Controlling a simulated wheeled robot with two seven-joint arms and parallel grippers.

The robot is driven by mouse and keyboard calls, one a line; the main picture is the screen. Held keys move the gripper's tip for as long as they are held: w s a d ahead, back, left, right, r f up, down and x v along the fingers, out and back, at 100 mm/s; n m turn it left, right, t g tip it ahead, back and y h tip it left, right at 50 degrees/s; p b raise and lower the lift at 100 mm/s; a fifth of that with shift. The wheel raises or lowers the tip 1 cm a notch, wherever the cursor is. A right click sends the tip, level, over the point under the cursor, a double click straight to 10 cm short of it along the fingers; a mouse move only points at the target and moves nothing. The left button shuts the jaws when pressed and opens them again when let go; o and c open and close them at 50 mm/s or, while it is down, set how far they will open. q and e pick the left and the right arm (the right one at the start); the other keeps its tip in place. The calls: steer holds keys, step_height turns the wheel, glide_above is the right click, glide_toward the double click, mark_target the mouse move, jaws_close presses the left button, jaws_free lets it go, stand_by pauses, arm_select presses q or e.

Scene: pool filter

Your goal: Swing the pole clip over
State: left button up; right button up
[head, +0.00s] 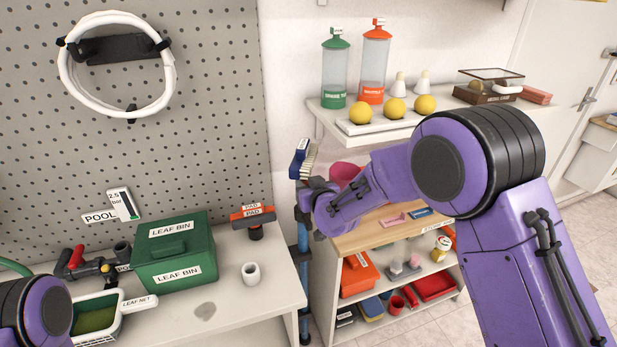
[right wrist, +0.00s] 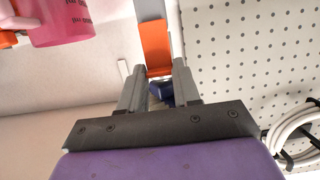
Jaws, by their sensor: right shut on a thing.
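A blue pole (head: 303,240) stands upright between the bench and the shelf unit, with a blue-backed brush (head: 303,158) near its top. My right gripper (head: 306,187) is at the pole just below the brush, its fingers partly hidden by my wrist in the head view. In the right wrist view an orange tab, which looks like the pole clip (right wrist: 157,48), lies at the fingertips against a grey strip, and my right gripper is shut on it. Something dark blue shows between the fingers. The clip is hidden in the head view. My left gripper is out of view.
A white bench on the left holds a green leaf bin (head: 172,250), a white cup (head: 251,273) and an orange pad holder (head: 254,215). A pink container (head: 345,172) is close by my right wrist. Shelves (head: 440,284) with several items stand to the right.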

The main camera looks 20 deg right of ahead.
steer(key=o, duration=1.1)
steer(key=shift+c, duration=0.2)
steer(key=b+v, duration=0.2)
steer(key=v, duration=0.8)
steer(key=shift+s, duration=0.2)
steer(key=shift+a+r, duration=0.1)
